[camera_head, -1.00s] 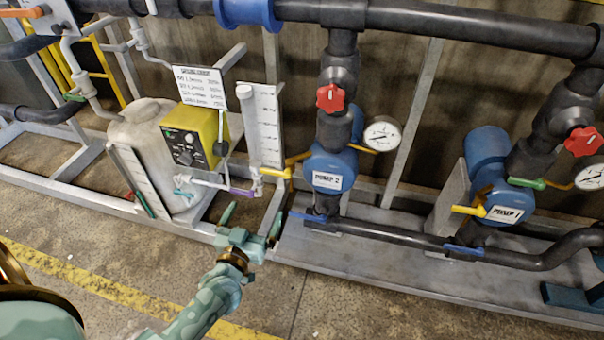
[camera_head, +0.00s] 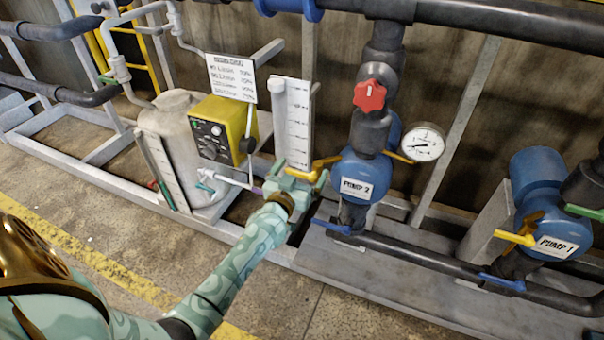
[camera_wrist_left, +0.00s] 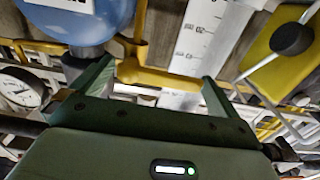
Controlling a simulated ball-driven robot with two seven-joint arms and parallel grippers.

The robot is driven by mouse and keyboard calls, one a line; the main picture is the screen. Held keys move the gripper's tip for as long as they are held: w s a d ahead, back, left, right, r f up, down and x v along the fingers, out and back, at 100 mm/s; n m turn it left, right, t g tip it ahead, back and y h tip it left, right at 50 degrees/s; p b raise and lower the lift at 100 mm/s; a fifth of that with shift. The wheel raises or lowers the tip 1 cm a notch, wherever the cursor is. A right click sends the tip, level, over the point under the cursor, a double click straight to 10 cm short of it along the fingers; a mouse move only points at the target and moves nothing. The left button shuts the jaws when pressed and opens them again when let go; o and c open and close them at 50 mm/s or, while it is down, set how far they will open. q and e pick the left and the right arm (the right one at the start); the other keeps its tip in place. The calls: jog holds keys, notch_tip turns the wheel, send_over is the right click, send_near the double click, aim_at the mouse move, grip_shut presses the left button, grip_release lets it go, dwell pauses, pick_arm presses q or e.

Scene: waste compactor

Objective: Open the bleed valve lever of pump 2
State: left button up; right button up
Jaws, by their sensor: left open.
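Pump 2 (camera_head: 368,170) is the blue pump with the white PUMP 2 label. A yellow valve lever (camera_head: 326,162) sits at its left side; it also shows in the left wrist view (camera_wrist_left: 160,77). My left gripper (camera_head: 297,176) is at this lever, between the clear graduated cylinder and pump 2. In the left wrist view my left gripper (camera_wrist_left: 156,75) is open, and the yellow lever spans the gap between its fingertips. I cannot tell whether the fingers touch it. My right gripper is not in view.
A blue lever (camera_head: 332,227) is below pump 2. A gauge (camera_head: 423,142) and red knob (camera_head: 369,96) are close by. The graduated cylinder (camera_head: 296,120) and yellow control box (camera_head: 215,130) stand left. Pump 1 (camera_head: 540,190) is at the right. The front floor is clear.

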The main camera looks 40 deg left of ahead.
pick_arm(q)
jog(key=c, duration=1.3)
